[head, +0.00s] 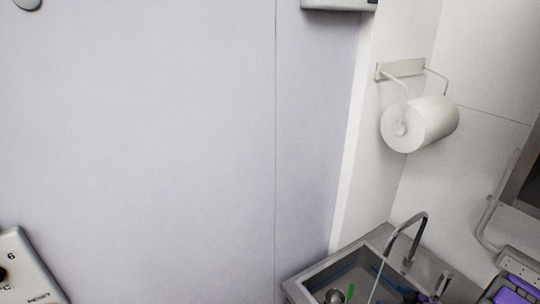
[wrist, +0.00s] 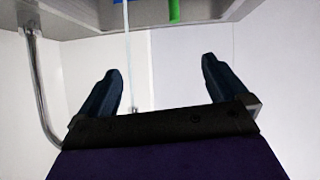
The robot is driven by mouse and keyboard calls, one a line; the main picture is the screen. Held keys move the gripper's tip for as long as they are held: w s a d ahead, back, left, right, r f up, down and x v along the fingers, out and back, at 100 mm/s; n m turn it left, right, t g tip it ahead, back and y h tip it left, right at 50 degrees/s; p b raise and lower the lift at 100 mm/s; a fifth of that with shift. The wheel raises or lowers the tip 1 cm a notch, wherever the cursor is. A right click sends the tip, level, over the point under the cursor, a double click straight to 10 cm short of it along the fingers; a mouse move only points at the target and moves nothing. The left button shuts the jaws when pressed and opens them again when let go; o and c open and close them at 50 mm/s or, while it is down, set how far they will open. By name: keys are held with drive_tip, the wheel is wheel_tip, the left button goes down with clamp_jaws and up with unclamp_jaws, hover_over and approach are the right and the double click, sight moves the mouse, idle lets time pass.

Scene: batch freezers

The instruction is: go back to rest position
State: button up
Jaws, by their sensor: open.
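My gripper (wrist: 160,85) shows in the wrist view, with its two dark fingers spread wide apart. Nothing is between the fingers. Behind them are pale wall panels. The head view does not show my gripper.
In the head view a steel sink (head: 318,277) with a tap (head: 410,232) is at the bottom right, with utensils in it. A paper roll (head: 428,121) hangs on the wall above. A panel with a dial (head: 32,270) is at bottom left. A large plain panel (head: 150,140) fills the left.

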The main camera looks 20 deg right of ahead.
drive_tip(key=w+a+r+m+g+h+b, duration=0.2)
drive_tip(key=w+a+r+g+h+b, duration=0.25)
drive_tip(key=w+r+h+b, duration=0.3)
drive_tip(key=s+a+r+m+g+y+b, duration=0.1)
drive_tip(key=s+a+r+g+b, duration=0.1)
drive_tip(key=s+a+b, duration=0.2)
drive_tip(key=s+a+r+m+g+y+b, duration=0.1)
drive_tip(key=s+a+r+g+b, duration=0.2)
drive_tip(key=s+a, duration=0.7)
drive_tip(key=a+b, duration=0.1)
drive_tip(key=a, duration=0.6)
drive_tip(key=shift+s, duration=0.3)
drive_tip(key=s+a+g+y+b, duration=0.1)
drive_tip(key=s+a, duration=0.4)
drive_tip(key=s, duration=0.1)
drive_tip(key=s+a+f+g+y+b, duration=0.1)
drive_tip(key=s+a+b, duration=0.1)
drive_tip(key=s+a, duration=0.4)
drive_tip(key=s+a+f+g+y+b, duration=0.1)
drive_tip(key=s+a+g, duration=0.1)
drive_tip(key=s+a, duration=0.4)
drive_tip(key=shift+s+f+n+y, duration=0.1)
drive_tip(key=shift+n+y, duration=0.25)
drive_tip(key=shift+n, duration=0.05)
